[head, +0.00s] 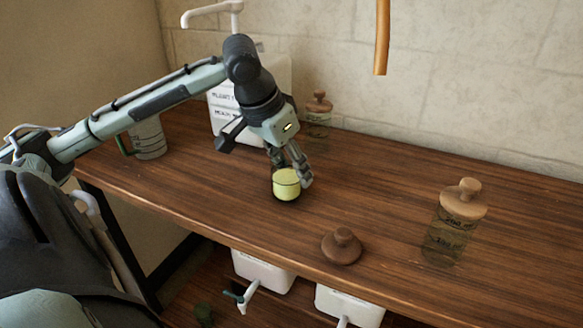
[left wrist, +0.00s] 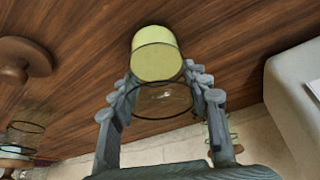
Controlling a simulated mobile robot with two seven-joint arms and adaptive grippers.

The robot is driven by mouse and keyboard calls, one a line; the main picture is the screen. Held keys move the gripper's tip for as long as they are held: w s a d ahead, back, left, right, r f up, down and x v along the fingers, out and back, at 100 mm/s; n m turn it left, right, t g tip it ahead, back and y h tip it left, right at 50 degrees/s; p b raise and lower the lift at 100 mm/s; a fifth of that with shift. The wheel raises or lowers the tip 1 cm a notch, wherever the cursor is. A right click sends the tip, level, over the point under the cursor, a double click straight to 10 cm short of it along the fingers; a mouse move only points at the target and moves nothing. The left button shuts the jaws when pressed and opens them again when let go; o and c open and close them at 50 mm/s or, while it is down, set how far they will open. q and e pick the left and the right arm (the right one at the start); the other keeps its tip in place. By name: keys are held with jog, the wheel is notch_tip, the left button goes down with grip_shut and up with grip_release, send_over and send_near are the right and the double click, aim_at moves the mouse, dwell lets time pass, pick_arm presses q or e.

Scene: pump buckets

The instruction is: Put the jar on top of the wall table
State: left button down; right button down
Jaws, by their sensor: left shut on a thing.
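A small clear jar (head: 286,184) with yellow-green contents is at the table's left-middle in the head view. My left gripper (head: 291,168) comes down from above and is shut on its upper part. In the left wrist view, the jar's yellow-green part (left wrist: 157,55) and its clear glass rim lie between the two fingers of my left gripper (left wrist: 162,80). The wooden wall table (head: 400,210) is directly under the jar; I cannot tell whether the base touches it. My right gripper is not in view.
A round wooden lid (head: 342,247) lies near the front edge. A lidded glass jar (head: 447,238) stands at right, another (head: 317,118) at the back. A white pump bucket (head: 275,85) and a grey jug (head: 149,138) stand at back left. The middle right is clear.

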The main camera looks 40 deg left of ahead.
aim_at(275, 167)
pick_arm(q)
jog(key=c, duration=0.8)
grip_release()
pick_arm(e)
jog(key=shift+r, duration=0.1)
pick_arm(q)
jog(key=shift+o, duration=0.2)
jog(key=shift+r, duration=0.2)
jog(key=v, duration=1)
jog(key=shift+s+r+p, duration=0.15)
jog(key=shift+r+p, duration=0.05)
jog(key=shift+p, duration=0.15)
jog(key=shift+s+r, duration=0.3)
jog(key=shift+r, duration=0.3)
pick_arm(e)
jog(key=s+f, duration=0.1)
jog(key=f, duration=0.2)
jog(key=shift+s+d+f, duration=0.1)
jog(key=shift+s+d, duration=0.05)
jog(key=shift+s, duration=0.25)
